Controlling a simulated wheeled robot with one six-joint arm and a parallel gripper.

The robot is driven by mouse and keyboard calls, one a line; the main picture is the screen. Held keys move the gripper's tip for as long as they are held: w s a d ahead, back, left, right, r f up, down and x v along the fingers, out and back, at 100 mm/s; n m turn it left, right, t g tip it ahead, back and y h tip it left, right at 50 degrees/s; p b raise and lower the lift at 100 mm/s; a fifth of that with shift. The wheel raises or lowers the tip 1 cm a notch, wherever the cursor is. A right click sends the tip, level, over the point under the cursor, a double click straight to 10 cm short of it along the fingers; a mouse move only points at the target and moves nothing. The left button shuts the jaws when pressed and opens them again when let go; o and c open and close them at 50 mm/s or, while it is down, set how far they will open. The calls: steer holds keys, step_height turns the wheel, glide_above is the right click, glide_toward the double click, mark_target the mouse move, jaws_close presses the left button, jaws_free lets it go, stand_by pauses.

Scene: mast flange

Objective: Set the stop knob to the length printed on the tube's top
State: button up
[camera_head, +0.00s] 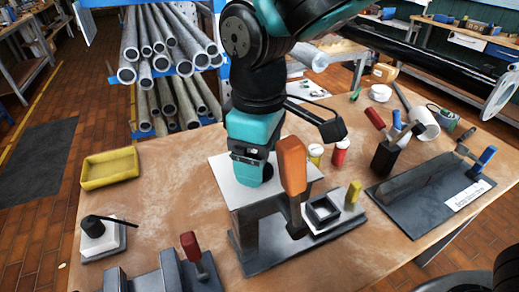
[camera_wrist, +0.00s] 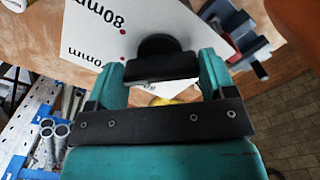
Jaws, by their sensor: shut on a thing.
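My gripper (camera_head: 252,172) points down over a white dial plate (camera_head: 224,176) on a grey stand. In the wrist view its two teal fingers (camera_wrist: 161,66) are shut on the black stop knob (camera_wrist: 158,45), one on each side of its bar. The white plate (camera_wrist: 85,35) also shows in the wrist view, with upside-down print reading "80mm", a second label ending in "0mm", and red dots beside them. Part of the plate is hidden by my gripper. I cannot tell which thing is the tube, and no length printed on it is legible.
An orange handle (camera_head: 292,165) stands close right of my gripper. A black square frame (camera_head: 322,210) sits beside it. A yellow tray (camera_head: 110,168), a white block with a black lever (camera_head: 100,238) and a red-handled clamp (camera_head: 191,247) stand left. A dark plate (camera_head: 428,195) lies right.

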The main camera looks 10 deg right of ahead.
stand_by(0.4)
steer(key=o, duration=0.9)
step_height(320, 180, up, 18)
steer(key=shift+f, duration=0.25)
